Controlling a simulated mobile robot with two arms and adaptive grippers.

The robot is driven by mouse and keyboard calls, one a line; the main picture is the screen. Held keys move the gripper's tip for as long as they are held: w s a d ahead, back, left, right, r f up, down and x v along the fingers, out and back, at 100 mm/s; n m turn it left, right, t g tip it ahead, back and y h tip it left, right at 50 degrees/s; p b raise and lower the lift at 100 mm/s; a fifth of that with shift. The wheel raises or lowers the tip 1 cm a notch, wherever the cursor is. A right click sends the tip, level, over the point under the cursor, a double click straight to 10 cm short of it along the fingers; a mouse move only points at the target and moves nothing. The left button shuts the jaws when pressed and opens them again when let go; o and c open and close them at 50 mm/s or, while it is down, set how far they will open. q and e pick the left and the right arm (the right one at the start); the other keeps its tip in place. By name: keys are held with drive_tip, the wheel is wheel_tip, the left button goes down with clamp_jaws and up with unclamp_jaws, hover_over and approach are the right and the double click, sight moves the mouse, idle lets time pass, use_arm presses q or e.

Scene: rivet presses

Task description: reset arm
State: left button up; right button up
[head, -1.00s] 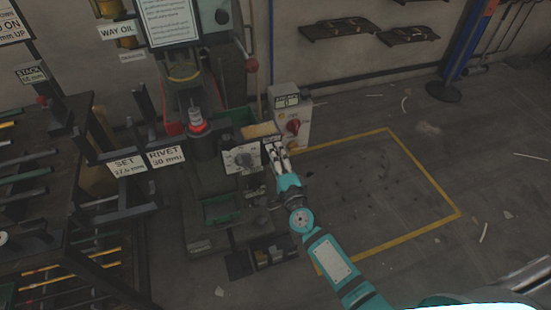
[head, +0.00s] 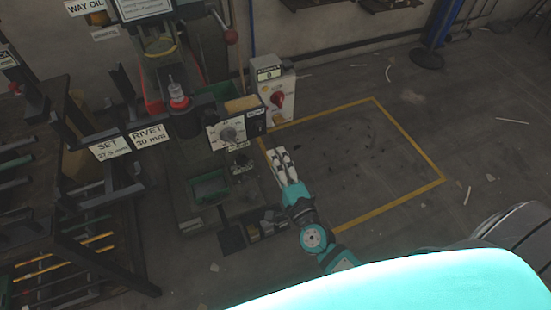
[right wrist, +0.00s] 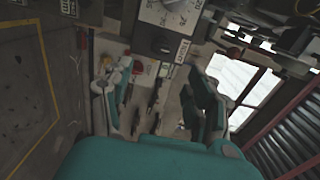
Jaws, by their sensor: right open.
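My right gripper (head: 281,163) shows in the head view at the middle, in front of the press's control box and apart from it. Its fingers are open and empty; they also show spread in the right wrist view (right wrist: 157,95). My teal right arm (head: 325,245) runs from the gripper down to the lower right. A large bright teal part of mine covers the bottom right of the head view. My left gripper is not in view.
The rivet press (head: 180,115) stands left of the gripper, with a dial box (head: 232,133) and a switch box with a red knob (head: 281,92). A dark rack (head: 60,190) with rods stands at the left.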

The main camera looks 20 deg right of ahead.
drive_tip(key=shift+f, duration=0.1)
idle(0.3)
drive_tip(key=s+f+n+g+y+p, duration=0.1)
drive_tip(key=s+f+n+g, duration=0.4)
drive_tip(key=f, duration=0.8)
drive_tip(key=s+f+n+g+y+p, duration=0.1)
drive_tip(key=s+f+n+g, duration=0.35)
drive_tip(key=f, duration=0.85)
drive_tip(key=s+d+f+n+g+h, duration=0.1)
drive_tip(key=s+f, duration=0.4)
drive_tip(key=s, duration=0.5)
drive_tip(key=s+d+f+n+g, duration=0.3)
drive_tip(key=s+f+n, duration=0.3)
drive_tip(key=s, duration=0.4)
drive_tip(key=s+d+f+n+g+h+p, duration=0.1)
drive_tip(key=s+d+f+n+g, duration=0.1)
drive_tip(key=s+f, duration=0.3)
drive_tip(key=s+n+g, duration=0.1)
drive_tip(key=s, duration=0.3)
drive_tip(key=shift+s+f+n+h, duration=0.25)
drive_tip(key=shift+s+n+h, duration=0.05)
drive_tip(key=shift+s+n, duration=0.1)
drive_tip(key=shift+g, duration=0.25)
